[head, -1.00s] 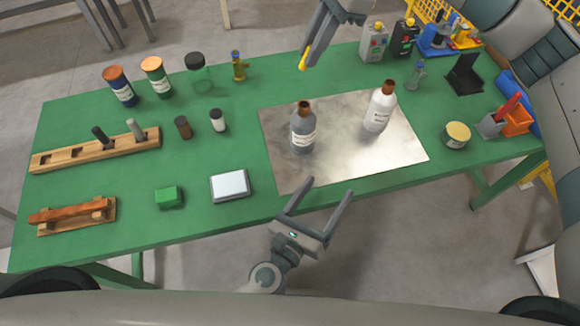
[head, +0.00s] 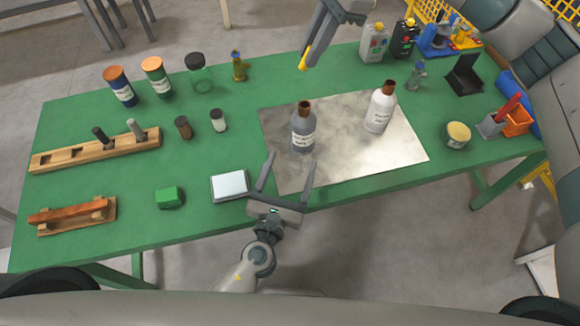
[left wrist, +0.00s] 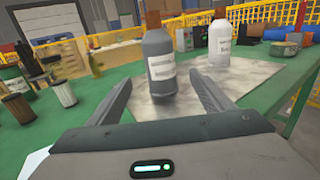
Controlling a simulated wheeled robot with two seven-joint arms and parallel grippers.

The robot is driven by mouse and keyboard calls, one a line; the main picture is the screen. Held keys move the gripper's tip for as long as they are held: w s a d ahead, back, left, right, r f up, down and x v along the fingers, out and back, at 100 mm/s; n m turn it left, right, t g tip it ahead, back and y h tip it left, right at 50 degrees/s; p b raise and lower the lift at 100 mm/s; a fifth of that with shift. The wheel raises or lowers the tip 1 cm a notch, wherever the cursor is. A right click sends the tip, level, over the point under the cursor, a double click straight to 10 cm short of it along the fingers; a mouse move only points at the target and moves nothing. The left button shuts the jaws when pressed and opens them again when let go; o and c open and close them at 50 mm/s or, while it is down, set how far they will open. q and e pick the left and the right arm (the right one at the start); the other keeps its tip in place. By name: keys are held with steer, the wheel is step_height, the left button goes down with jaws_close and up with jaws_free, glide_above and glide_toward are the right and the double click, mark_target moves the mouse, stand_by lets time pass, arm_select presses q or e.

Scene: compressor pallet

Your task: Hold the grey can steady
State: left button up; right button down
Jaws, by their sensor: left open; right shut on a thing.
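The grey can (head: 303,132), a bottle-like can with a brown cap and a white label, stands upright on the metal sheet (head: 385,159). In the left wrist view the grey can (left wrist: 160,68) stands beyond and between the fingertips, apart from them. My left gripper (head: 289,158) is open and empty at the sheet's near edge, just short of the can. My right gripper (head: 305,62) is at the top of the head view, shut on a small yellow thing (head: 304,60) above the table's far edge.
A white can (head: 380,107) with a brown cap stands to the right on the sheet. A white-topped scale-like block (head: 230,186) lies just left of my left gripper. A round tin (head: 457,135) is at the right. Several jars and wooden racks fill the left of the green table (head: 120,225).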

mark_target(303, 132)
arm_select(q)
steer(key=x, duration=1.1)
steer(key=shift+w+d, duration=0.1)
steer(key=shift+w, duration=0.2)
steer(key=c, duration=1.5)
